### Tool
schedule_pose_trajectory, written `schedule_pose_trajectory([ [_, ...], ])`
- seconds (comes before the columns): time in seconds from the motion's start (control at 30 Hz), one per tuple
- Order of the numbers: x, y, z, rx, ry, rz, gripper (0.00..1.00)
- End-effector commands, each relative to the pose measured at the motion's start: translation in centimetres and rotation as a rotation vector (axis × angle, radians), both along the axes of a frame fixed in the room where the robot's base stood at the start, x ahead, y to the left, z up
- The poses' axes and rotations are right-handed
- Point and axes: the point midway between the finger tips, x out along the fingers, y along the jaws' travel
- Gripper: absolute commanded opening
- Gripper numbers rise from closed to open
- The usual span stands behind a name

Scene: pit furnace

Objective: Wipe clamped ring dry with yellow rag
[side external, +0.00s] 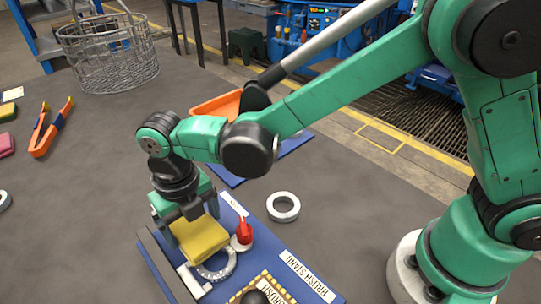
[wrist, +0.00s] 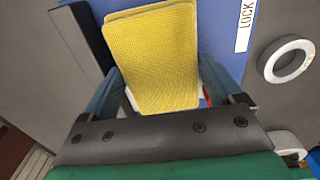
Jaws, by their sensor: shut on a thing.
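My gripper (side external: 195,222) is shut on the yellow rag (side external: 203,243), a folded, textured pad. In the wrist view the rag (wrist: 155,60) fills the space between the fingers and hides what lies beneath it. The clamped ring (side external: 217,265) is a grey metal ring on the blue board, just below and right of the rag in the side view. A red-handled clamp (side external: 243,232) stands beside it. I cannot tell whether the rag touches the ring. The ring is hidden in the wrist view.
A loose ring (side external: 283,207) lies on the grey table right of the blue board (side external: 225,205); it shows in the wrist view (wrist: 286,59). A wire basket (side external: 108,55) and orange tongs (side external: 50,127) are at the left. An orange tray (side external: 215,105) sits behind my arm.

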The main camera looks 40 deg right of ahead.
Motion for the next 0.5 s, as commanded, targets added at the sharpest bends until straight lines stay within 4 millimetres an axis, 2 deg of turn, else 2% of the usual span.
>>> schedule_pose_trajectory([
  [0.5, 0.01, 0.01, -0.63, 0.000, 0.000, 0.000, 0.44],
])
